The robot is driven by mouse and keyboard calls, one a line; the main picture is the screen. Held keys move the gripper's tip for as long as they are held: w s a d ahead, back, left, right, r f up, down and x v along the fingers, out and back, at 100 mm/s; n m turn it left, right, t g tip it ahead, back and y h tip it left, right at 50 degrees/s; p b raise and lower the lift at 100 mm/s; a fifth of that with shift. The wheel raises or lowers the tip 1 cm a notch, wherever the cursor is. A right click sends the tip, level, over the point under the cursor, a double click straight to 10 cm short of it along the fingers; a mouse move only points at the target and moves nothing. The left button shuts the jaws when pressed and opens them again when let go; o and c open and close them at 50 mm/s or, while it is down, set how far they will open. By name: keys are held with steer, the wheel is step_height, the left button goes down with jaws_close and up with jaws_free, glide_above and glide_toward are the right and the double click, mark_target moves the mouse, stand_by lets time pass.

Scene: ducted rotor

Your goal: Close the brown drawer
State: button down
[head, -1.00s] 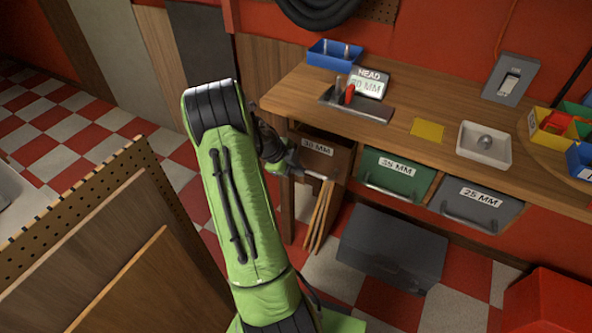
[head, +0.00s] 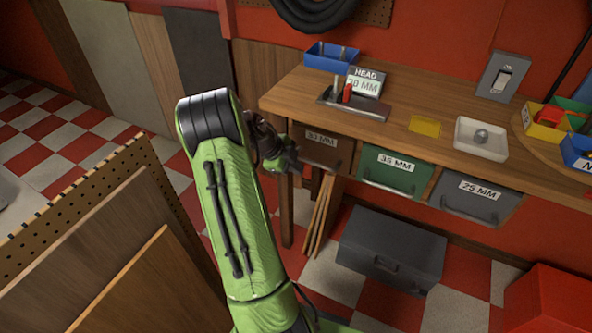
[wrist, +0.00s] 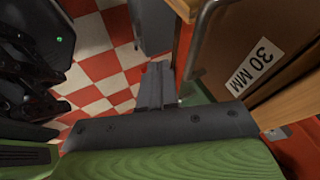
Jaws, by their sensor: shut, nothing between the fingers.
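The brown drawer (head: 340,152), labelled 30 MM, is at the left end of the row under the wooden bench. Its front looks about in line with the green and grey drawers beside it. My gripper (head: 296,166) is at its left side in the head view and covers part of it. In the wrist view the drawer front (wrist: 290,22) and its label fill the upper right. My gripper's dark fingers (wrist: 157,72) are together and empty, to the left of the label. Whether they touch the drawer or its handle I cannot tell.
The green 35 MM drawer (head: 395,175) and grey 25 MM drawer (head: 470,200) sit to the right. A dark case (head: 390,250) and leaning wooden strips (head: 318,220) are below. A pegboard panel (head: 85,200) stands left of my arm. The bench top holds trays and bins.

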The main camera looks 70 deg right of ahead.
steer(key=p+v, duration=0.2)
steer(key=v, duration=0.7)
steer(key=shift+d+r, duration=0.2)
steer(key=shift+w, duration=0.1)
